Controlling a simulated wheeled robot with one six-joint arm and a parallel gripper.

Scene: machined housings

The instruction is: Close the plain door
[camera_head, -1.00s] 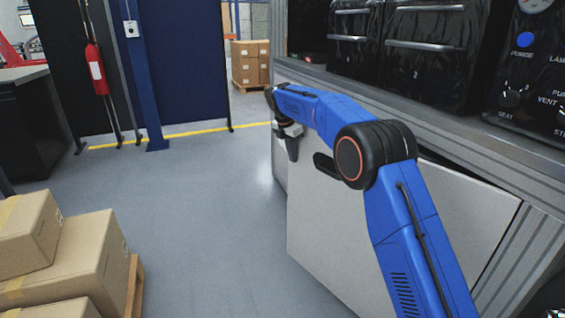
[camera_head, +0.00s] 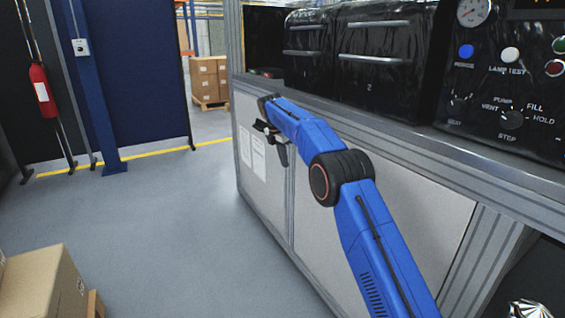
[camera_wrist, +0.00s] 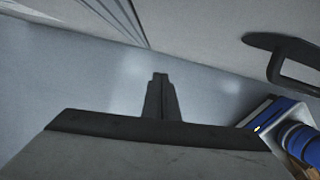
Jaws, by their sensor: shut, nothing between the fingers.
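The plain door (camera_head: 324,244) is the light grey panel on the right part of the cabinet's front. It looks flush, or nearly flush, with the cabinet frame. A door panel (camera_wrist: 220,30) with a dark handle (camera_wrist: 283,55) shows at the upper right in the wrist view. My blue arm hides part of the plain door and its handle in the head view. My gripper (camera_head: 283,156) is in front of the cabinet near the left edge of the plain door, pointing down. Its fingers (camera_wrist: 160,82) are together and empty. I cannot tell whether it touches the door.
A door with paper sheets (camera_head: 258,158) is left of the plain door. A worktop edge (camera_head: 400,145) runs above both, under black machines (camera_head: 380,75). Cardboard boxes (camera_head: 45,285) stand at the lower left. The floor (camera_head: 170,230) between is clear.

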